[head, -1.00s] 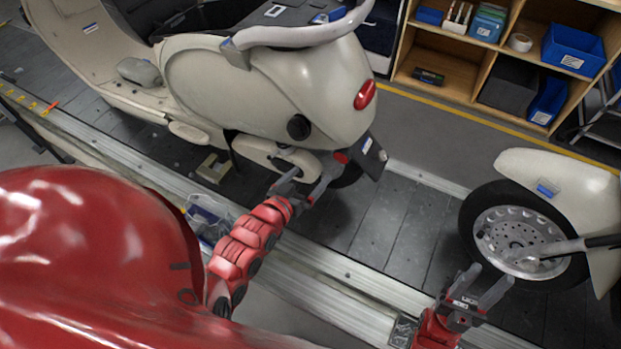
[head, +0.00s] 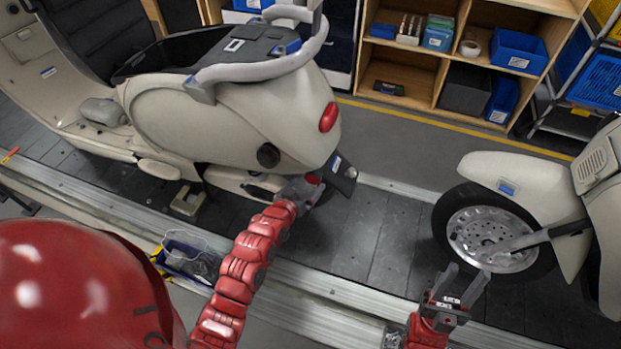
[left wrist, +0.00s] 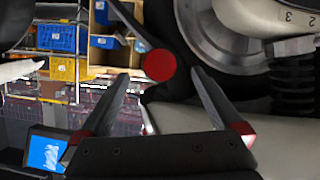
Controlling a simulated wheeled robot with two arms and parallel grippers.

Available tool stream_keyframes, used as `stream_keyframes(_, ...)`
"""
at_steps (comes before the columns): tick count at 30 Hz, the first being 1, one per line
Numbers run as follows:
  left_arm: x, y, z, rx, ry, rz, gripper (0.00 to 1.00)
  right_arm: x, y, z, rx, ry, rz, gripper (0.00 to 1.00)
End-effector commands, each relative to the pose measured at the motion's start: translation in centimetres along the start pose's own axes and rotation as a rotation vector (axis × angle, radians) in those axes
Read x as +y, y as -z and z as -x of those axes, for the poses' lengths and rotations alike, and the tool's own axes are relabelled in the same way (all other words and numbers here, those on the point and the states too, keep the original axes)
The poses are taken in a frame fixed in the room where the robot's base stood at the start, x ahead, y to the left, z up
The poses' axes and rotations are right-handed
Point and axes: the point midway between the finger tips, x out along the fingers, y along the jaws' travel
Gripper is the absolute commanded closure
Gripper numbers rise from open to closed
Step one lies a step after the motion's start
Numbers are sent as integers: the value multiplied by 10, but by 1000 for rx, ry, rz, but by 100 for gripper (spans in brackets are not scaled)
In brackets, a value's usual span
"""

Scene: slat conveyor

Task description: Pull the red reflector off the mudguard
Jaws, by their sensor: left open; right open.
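The red reflector (head: 313,179) shows small at the mudguard (head: 342,174) under the tail of the cream scooter. In the left wrist view the reflector (left wrist: 159,65) is a round red disc against the dark mudguard. My left gripper (head: 306,192) is at the reflector, and its fingers are partly hidden there. In the left wrist view the left gripper (left wrist: 163,77) is open, with one finger on each side of the disc. I cannot tell whether they touch it. My right gripper (head: 466,284) is open and empty above the conveyor's near edge.
The scooter's red tail lamp (head: 328,117) sits above the mudguard. A second scooter's wheel (head: 492,240) stands on the slats at the right. Shelves (head: 445,70) stand behind the yellow line.

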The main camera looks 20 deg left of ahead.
Motion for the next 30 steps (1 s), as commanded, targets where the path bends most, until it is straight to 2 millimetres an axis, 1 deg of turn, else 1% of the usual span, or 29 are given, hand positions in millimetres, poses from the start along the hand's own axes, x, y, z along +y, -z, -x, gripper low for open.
stream_keyframes(1, 0, 1, -7, -3, 0, 1, 0, 0, 1, -4, 0, 0, 0, 55)
stream_keyframes(4, 1, 1, -21, -1, -1, 0, 0, 0, 1, -6, 0, 0, 0, 55)
stream_keyframes(9, 0, 0, -36, -1, 0, 1, 0, 0, 1, -8, 0, 0, 0, 55)
stream_keyframes(14, 0, 0, -42, 1, 0, 1, 0, 0, 1, -8, 0, 0, 0, 55)
stream_keyframes(22, 0, 0, -43, 1, 1, 1, 0, 0, 1, -8, 0, 0, 0, 55)
stream_keyframes(23, 0, 0, -43, 1, 1, 1, 4, 0, 1, -8, 0, 0, 0, 55)
stream_keyframes(24, 0, 0, -42, 1, 1, 1, 11, 0, 1, -8, 0, 0, 0, 55)
stream_keyframes(26, 0, 0, -42, 1, 1, 1, 22, 0, 1, -8, 0, 0, 0, 55)
stream_keyframes(30, 0, 0, -42, 1, 1, 1, 47, 0, 1, -8, 0, 0, 0, 55)
